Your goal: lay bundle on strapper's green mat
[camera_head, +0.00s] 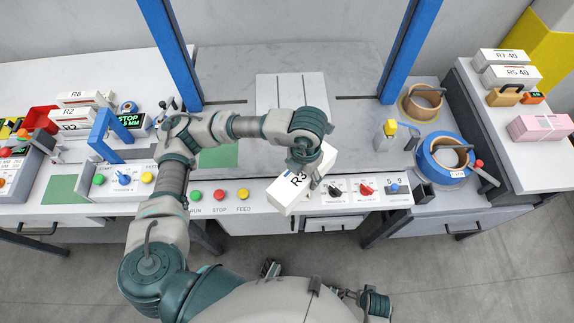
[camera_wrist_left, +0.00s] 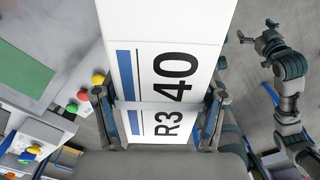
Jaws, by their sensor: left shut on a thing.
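The bundle (camera_head: 301,184) is a white block marked R3 40 with a blue stripe and a pale band around it. My left gripper (camera_head: 315,178) is shut on it and holds it tilted above the front edge of the middle bench. In the left wrist view the two fingers grip the bundle (camera_wrist_left: 175,30) by its sides. The green mat (camera_head: 219,156) lies on the middle bench, left of the bundle and partly hidden by my left arm. It also shows in the left wrist view (camera_wrist_left: 22,72). My right gripper (camera_wrist_left: 257,33) looks open and empty, away from the bundle.
A blue frame (camera_head: 397,55) stands over the middle bench. Buttons and knobs (camera_head: 219,195) line its front. Another green mat (camera_head: 66,188) lies on the left bench near bundles R6 and R2 (camera_head: 76,113). Tape rolls (camera_head: 447,157) and more bundles (camera_head: 505,73) stand at right.

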